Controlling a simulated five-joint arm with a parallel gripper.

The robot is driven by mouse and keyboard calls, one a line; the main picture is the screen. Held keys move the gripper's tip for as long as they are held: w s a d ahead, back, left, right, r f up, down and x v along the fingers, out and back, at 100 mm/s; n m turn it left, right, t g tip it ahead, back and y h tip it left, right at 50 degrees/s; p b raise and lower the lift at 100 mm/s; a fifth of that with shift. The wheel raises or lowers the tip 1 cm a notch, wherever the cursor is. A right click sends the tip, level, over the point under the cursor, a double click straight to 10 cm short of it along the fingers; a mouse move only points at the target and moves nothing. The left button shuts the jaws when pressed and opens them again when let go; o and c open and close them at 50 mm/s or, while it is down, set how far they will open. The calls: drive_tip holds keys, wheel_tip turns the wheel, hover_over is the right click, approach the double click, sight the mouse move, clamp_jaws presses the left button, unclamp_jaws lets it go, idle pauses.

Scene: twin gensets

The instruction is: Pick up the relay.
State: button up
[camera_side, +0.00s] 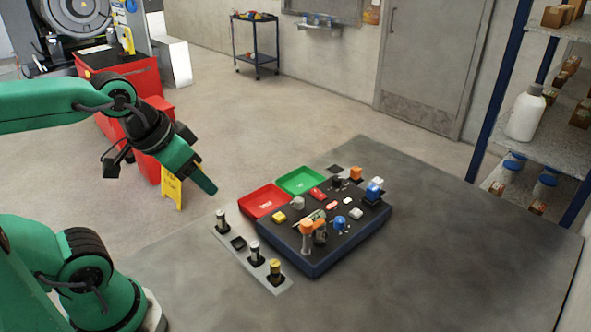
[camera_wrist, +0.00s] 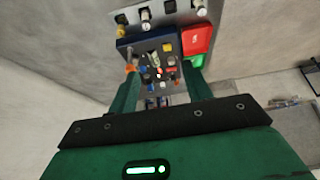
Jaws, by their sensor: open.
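I cannot tell for certain which small part is the relay. Candidates lie on the dark-topped blue tray (camera_side: 318,268): a yellow block (camera_side: 279,217), a red block (camera_side: 318,193), a white block (camera_side: 355,213) and a blue round part (camera_side: 340,223). An orange block (camera_side: 355,173) is at the tray's far edge. My gripper (camera_side: 208,184) is in the air, left of and above the tray, touching nothing. In the wrist view my gripper (camera_wrist: 162,92) has its two green fingers apart and empty, with the tray (camera_wrist: 123,43) seen beyond them.
A red bin (camera_side: 262,202) and a green bin (camera_side: 300,181) adjoin the tray's far left side. A grey strip (camera_side: 235,254) with several upright parts lies in front. Tall orange-topped parts (camera_side: 307,232) stand at the tray's near edge. The mat to the right is clear.

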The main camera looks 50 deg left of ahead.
drive_tip(key=w+d+r+g, duration=0.1)
drive_tip(key=w+r, duration=0.5)
drive_tip(key=w, duration=0.4)
drive_tip(key=g, duration=0.4)
hover_over(374, 188)
drive_tip(key=f, duration=1.4)
drive_tip(key=shift+s+a+f, duration=0.15)
drive_tip(key=shift+s+a, duration=0.2)
drive_tip(key=shift+w+d+f+g, duration=0.2)
drive_tip(key=shift+f+g, duration=0.1)
drive_tip(key=shift+f, duration=0.2)
drive_tip(key=shift+w+d+f, duration=0.1)
drive_tip(key=shift+w+f, duration=0.05)
drive_tip(key=shift+f, duration=3.8)
clamp_jaws()
